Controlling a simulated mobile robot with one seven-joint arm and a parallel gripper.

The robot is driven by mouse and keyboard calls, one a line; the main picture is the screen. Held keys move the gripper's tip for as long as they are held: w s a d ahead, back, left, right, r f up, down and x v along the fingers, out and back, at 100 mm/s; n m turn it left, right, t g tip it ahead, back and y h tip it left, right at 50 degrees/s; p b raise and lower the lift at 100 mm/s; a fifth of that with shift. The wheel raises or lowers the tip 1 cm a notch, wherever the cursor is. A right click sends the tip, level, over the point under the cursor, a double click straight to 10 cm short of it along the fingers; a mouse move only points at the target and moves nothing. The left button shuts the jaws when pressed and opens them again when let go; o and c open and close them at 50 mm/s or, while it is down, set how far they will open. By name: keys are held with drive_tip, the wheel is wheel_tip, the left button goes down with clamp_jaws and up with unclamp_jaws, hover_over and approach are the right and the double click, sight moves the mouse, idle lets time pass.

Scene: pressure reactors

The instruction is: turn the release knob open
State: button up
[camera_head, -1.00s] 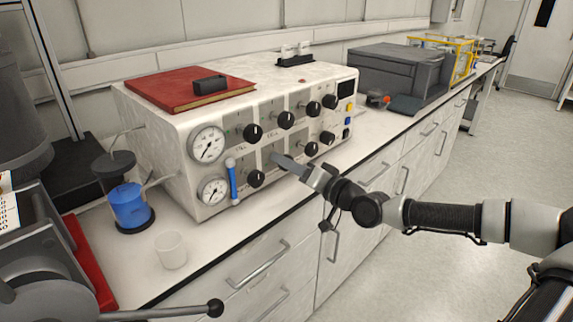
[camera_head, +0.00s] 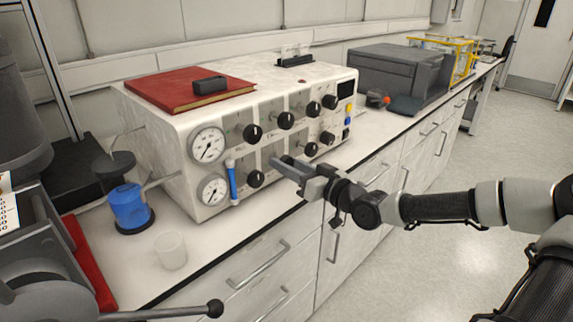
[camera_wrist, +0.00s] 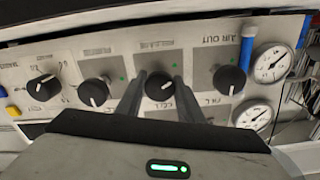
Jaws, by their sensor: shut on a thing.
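The white control box (camera_head: 160,125) stands on the counter with two rows of black knobs on its front. My gripper (camera_head: 279,162) is at the lower row, its tips at the panel, right of the lower-left knob (camera_head: 255,179). In the wrist view my gripper (camera_wrist: 158,88) has one finger on each side of a black knob (camera_wrist: 160,84) with a white pointer line, and is shut on it. In the head view my gripper hides this knob. I cannot clearly read its label, so I cannot confirm that it is the release knob.
Other knobs flank the held one in the wrist view, one on the left (camera_wrist: 94,92) and one on the right (camera_wrist: 230,79). Two gauges (camera_head: 207,145) and a blue tube (camera_head: 232,178) sit at the panel's left end. A glass beaker (camera_head: 171,250) stands in front.

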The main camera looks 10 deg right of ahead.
idle(0.3)
drive_tip(key=o, duration=1.1)
drive_tip(key=p+v, duration=0.4)
drive_tip(key=v, duration=1.3)
drive_tip(key=shift+s+d, duration=0.15)
drive_tip(key=shift+s, duration=0.05)
